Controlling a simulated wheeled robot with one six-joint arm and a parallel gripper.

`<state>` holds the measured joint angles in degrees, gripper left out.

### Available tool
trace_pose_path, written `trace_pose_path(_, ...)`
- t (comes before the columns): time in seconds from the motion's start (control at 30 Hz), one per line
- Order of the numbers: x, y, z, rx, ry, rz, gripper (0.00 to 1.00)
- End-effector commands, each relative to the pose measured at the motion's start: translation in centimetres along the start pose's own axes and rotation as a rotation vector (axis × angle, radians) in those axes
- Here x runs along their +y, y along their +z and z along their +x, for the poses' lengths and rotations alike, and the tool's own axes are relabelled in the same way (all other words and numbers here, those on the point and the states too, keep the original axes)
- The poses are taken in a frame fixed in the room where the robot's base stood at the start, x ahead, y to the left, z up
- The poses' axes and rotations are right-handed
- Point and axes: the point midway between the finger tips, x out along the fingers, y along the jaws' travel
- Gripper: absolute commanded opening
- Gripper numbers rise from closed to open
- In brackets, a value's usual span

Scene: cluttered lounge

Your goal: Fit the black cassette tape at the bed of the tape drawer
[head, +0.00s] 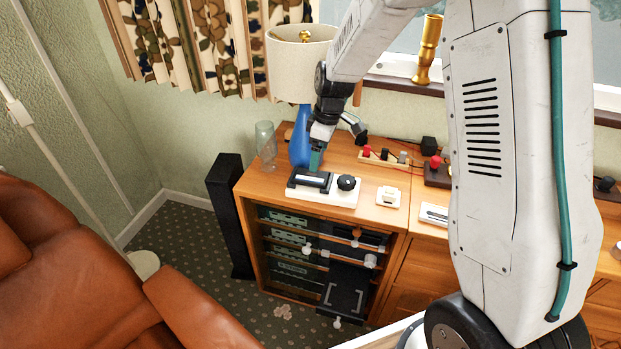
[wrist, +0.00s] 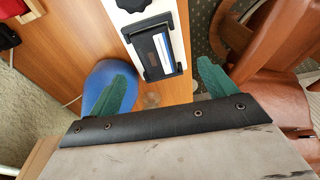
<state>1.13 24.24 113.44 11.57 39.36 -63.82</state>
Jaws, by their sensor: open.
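The black cassette tape (wrist: 153,50), with a white and blue label, lies in the black frame of the tape drawer (wrist: 178,70) in the wrist view. The drawer is on a white unit with a black knob (wrist: 125,4). In the head view the tape (head: 312,180) and the white unit (head: 325,193) are on the wooden cabinet top. My gripper (wrist: 163,70) is open, its green fingers spread to either side of the drawer end, with nothing between them. In the head view my gripper (head: 315,163) is just above the back of the drawer. I cannot tell whether the tape is fully seated.
A blue lamp base (head: 299,140) stands close behind my gripper, with a clear glass (head: 266,144) to its left. A small white block (head: 389,197) and a terminal board (head: 384,158) are to the right. A leather armchair (head: 75,280) is at left.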

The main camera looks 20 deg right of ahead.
Motion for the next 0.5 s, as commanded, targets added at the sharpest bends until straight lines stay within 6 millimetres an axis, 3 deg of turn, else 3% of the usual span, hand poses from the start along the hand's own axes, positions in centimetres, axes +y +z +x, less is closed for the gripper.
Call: trace_pose_path(0.5, 0.8, -1.1, 6.0, 0.008, 0.011, -0.061, 0.84)
